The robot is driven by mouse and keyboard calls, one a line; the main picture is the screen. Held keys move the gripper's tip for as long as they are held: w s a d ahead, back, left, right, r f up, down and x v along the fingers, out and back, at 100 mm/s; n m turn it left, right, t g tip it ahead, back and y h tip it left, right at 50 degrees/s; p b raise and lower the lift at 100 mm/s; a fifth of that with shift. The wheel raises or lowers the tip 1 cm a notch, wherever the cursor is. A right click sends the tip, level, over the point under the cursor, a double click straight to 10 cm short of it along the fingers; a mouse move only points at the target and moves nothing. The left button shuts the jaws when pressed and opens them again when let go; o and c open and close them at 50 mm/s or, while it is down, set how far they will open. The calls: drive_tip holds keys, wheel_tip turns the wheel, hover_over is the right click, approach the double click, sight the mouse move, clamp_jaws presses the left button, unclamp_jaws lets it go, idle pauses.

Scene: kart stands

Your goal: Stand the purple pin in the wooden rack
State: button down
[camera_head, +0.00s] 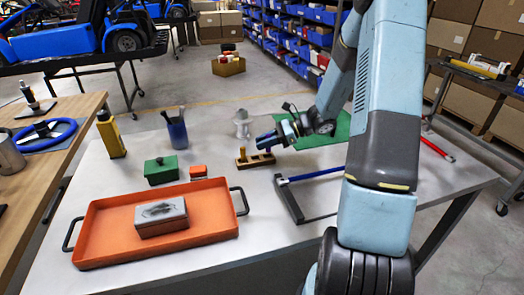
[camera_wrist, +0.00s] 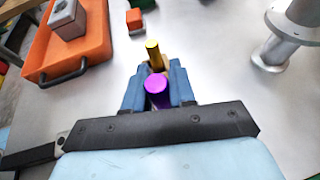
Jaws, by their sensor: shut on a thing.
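The wooden rack (camera_head: 256,161) is a small block with holes on the table, with a yellow pin (camera_head: 242,154) standing at its left end. My gripper (camera_head: 267,141) is over the rack's right part, its blue fingers pointing left. In the wrist view, the purple pin (camera_wrist: 157,84) is between the fingers, its round top facing the camera, and my gripper is shut on it. The yellow pin (camera_wrist: 154,52) shows just beyond it, with a bit of the rack (camera_wrist: 152,66). The purple pin's lower end is hidden, so I cannot tell whether it is in a hole.
An orange tray (camera_head: 222,236) holding a grey box is at front left. A green box (camera_head: 161,171), a small orange block (camera_head: 198,172) and a pen cup (camera_head: 177,133) stand left of the rack. A grey metal spool (camera_head: 241,125) is behind it. A blue-handled frame (camera_head: 290,200) lies in front right.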

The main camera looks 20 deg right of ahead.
sight(263, 156)
drive_tip(key=shift+w+a+f, duration=0.1)
drive_tip(key=shift+w+f, duration=0.1)
drive_tip(key=shift+f, duration=0.1)
drive_tip(key=shift+w+f, duration=0.15)
drive_tip(key=shift+f, duration=1.55)
drive_tip(key=c, duration=0.9)
unclamp_jaws()
drive_tip(key=shift+c, duration=0.2)
